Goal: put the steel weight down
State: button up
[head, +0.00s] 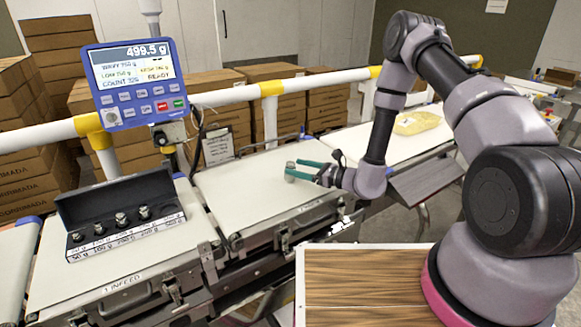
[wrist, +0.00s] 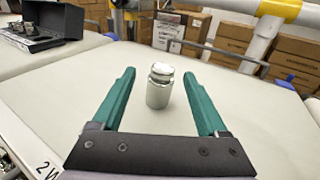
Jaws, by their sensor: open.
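The steel weight (wrist: 159,87) is a small shiny cylinder with a knob on top. It stands upright on the white weighing belt (head: 235,188). In the head view the weight (head: 290,172) is at the tips of my gripper. My gripper (wrist: 159,92) has two green fingers, open, one on each side of the weight. In the wrist view there is a visible gap between each finger and the weight. In the head view my gripper (head: 300,172) reaches in low over the belt from the right.
An open black case (head: 120,215) with several smaller weights sits on the infeed belt at left. The blue display (head: 133,83) reads 499.5 g. A yellow package (head: 415,122) lies on the far belt. A rail (head: 230,95) runs behind. Belt around the weight is clear.

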jog(key=v, duration=0.8)
jog(key=shift+s+d, duration=0.1)
jog(key=shift+d, duration=0.05)
jog(key=s+r+n+g, duration=0.3)
jog(key=r+n, duration=0.1)
jog(key=r, duration=0.4)
jog(key=s+r+n+g+h, duration=0.1)
jog(key=s+r+n+g, duration=0.3)
jog(key=r, duration=0.3)
jog(key=s+r+n+g, duration=0.25)
jog(key=r+n, duration=0.25)
jog(key=r, duration=0.3)
jog(key=s+d+r+n+t+h, duration=0.3)
jog(key=s+d+r+h, duration=0.3)
jog(key=d+r, duration=0.2)
jog(key=s+d+r+n+t+h, duration=0.3)
jog(key=s+d+r+t+h, duration=0.2)
jog(key=d+r, duration=0.3)
jog(key=shift+s+d+r+n+h, duration=0.3)
jog(key=shift+s+d+r+h, duration=0.15)
jog(key=shift+r, duration=0.25)
